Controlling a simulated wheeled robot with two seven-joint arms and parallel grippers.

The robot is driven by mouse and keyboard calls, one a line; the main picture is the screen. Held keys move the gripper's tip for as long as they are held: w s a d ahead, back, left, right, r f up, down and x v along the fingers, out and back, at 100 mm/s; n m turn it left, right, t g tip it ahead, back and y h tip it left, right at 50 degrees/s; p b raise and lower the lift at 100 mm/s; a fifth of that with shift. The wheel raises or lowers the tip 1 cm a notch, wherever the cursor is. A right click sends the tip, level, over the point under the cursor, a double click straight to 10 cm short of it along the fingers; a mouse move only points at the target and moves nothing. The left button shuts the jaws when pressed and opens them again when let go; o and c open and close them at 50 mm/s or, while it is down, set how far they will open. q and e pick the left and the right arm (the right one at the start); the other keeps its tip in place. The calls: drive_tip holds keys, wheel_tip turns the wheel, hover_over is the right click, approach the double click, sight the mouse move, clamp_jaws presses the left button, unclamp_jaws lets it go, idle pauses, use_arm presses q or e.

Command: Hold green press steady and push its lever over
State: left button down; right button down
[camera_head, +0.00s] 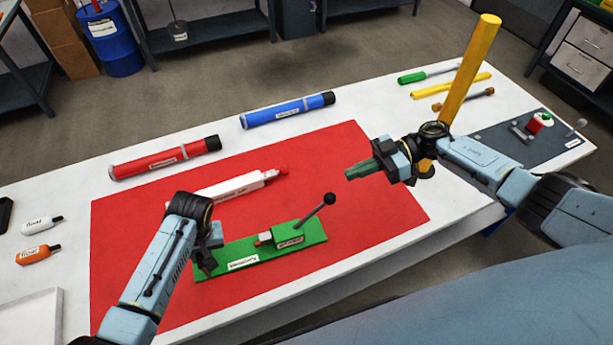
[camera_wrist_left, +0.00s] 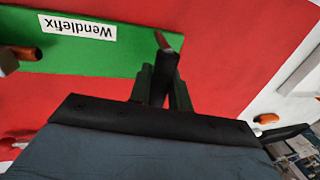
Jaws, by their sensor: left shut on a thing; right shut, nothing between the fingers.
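The green press (camera_head: 262,250) lies on the red mat (camera_head: 370,225), with a flat base and a raised green block (camera_head: 288,243). Its lever (camera_head: 315,211) leans up to the right and ends in a black knob.
A white tube (camera_head: 225,188) lies behind the press. Red (camera_head: 165,157) and blue (camera_head: 288,110) tubes lie along the back. A yellow post (camera_head: 470,70) rises behind my right wrist. A grey board (camera_head: 500,152) lies at right. The mat right of the press is clear.

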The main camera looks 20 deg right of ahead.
use_arm(q)
drive_tip(key=shift+d, duration=0.1)
use_arm(e)
drive_tip(key=v, duration=0.3)
drive_tip(key=shift+d+f, duration=0.15)
drive_tip(key=shift+d, duration=0.1)
use_arm(q)
drive_tip(key=c, duration=1.2)
unclamp_jaws()
